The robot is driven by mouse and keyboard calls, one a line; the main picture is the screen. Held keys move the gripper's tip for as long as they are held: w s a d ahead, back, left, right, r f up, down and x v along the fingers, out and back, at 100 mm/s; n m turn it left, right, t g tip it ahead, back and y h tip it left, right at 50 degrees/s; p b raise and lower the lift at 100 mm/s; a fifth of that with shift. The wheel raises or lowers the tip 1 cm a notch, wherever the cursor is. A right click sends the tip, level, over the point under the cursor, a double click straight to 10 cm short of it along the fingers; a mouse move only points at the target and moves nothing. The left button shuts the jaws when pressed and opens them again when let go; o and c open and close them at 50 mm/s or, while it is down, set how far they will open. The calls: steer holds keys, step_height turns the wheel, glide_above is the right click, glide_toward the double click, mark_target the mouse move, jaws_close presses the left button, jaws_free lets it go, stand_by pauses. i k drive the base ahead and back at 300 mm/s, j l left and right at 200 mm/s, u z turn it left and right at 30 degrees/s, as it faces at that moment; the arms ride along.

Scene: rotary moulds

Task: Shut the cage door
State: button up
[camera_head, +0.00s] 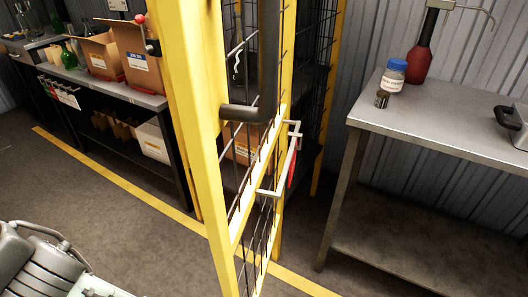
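The cage door (209,110) has a yellow frame with black wire mesh. It is close to the camera, in the middle of the head view, and is seen at a steep angle. It appears to stand open, swung out towards me. A dark grey pull bar (268,60) is on its face. A white latch-like handle with a red part (291,165) shows at its right. The top and bottom of the door are cut off. My gripper is not in view, and nothing visible touches the door.
A steel table (433,138) at the right bears a blue-lidded jar (394,75), a red bottle (420,62) and a metal case. A workbench (112,88) with cardboard boxes stands at back left. A yellow line (110,176) crosses the floor. Grey ribbed equipment fills the lower left corner.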

mark_target(194, 32)
steer(key=k+l+u, duration=0.2)
steer(key=k+l, duration=0.6)
steer(key=i+j, duration=0.1)
steer(key=j, duration=0.2)
steer(key=i+j, duration=0.1)
steer(key=j, duration=0.25)
